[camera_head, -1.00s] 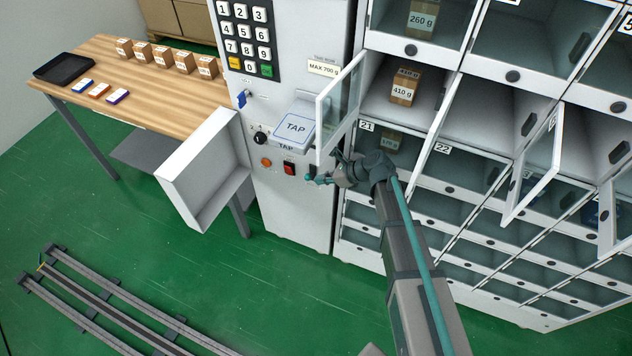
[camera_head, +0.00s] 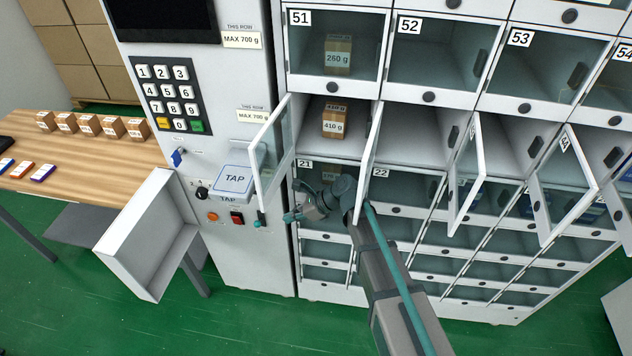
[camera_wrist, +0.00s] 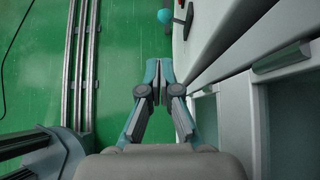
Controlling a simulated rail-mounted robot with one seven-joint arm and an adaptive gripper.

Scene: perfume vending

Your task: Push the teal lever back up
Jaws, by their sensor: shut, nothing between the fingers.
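The teal lever (camera_head: 260,220) is a small teal knob on a dark stalk. It is on the front of the grey machine, right of the red switch, and in the head view the knob hangs below its mount. In the wrist view the round teal knob (camera_wrist: 165,15) shows at the top, beyond my fingertips. My gripper (camera_head: 288,217) is just right of the lever, apart from it, in front of the lower lockers. In the wrist view my gripper (camera_wrist: 158,66) has its fingers together with nothing between them.
An open glass door (camera_head: 273,150) juts out above the lever. Several more locker doors stand open to the right. A TAP pad (camera_head: 234,180), an orange button (camera_head: 213,216) and the red switch (camera_head: 237,218) are left of the lever. A white open bin (camera_head: 150,240) projects further left.

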